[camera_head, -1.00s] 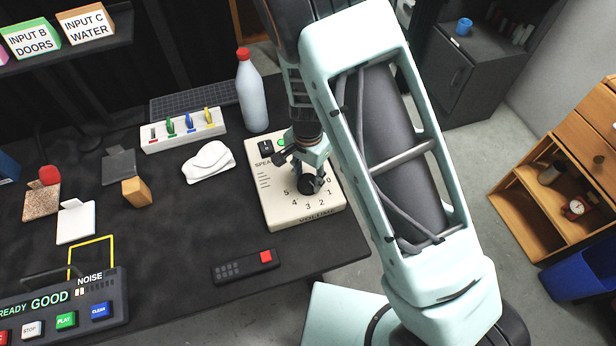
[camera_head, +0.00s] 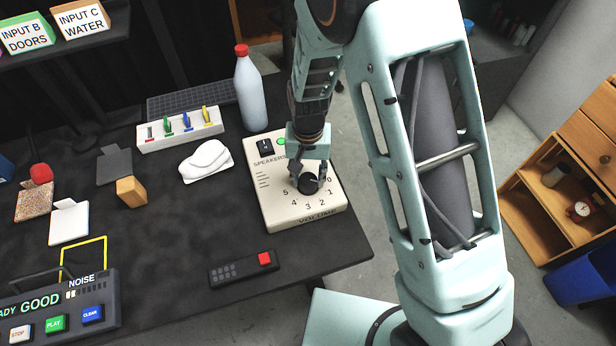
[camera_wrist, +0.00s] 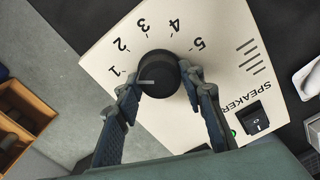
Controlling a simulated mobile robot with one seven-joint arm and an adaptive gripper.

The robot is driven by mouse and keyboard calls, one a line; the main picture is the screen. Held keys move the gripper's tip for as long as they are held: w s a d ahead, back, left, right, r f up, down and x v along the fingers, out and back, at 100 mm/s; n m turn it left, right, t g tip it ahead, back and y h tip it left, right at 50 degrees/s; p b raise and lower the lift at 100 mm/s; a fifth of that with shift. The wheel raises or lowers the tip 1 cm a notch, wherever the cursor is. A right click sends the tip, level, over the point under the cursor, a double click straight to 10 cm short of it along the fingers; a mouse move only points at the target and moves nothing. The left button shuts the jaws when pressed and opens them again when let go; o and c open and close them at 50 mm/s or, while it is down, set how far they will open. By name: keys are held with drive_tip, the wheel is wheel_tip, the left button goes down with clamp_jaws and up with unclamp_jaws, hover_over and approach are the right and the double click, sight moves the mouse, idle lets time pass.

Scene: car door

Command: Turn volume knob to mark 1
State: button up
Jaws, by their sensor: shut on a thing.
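The beige speaker box (camera_head: 278,218) lies on the dark table with a black volume knob (camera_head: 309,185) and printed marks 0 to 5 around it. In the wrist view, the knob (camera_wrist: 166,72) has a thin light pointer line facing left, near mark 1 (camera_wrist: 115,71) and slightly toward the side away from mark 2. Mark 0 is hidden there behind a finger; it shows in the head view (camera_head: 329,180). My gripper (camera_head: 308,180) points down at the knob, one finger on each side, shut on it. The wrist view shows both fingertips (camera_wrist: 162,83) against its sides.
A white bottle with a red cap (camera_head: 250,92) stands behind the box. A black switch (camera_head: 264,148) and green light (camera_head: 281,141) are on the box. A remote (camera_head: 242,269) and a panel labelled NOISE (camera_head: 95,320) lie in front and left. The table edge is close on the right.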

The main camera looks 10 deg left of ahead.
sight(308, 179)
idle(0.4)
drive_tip(key=o, duration=1.2)
drive_tip(key=shift+c, duration=0.2)
wheel_tip(308, 179, up, 12)
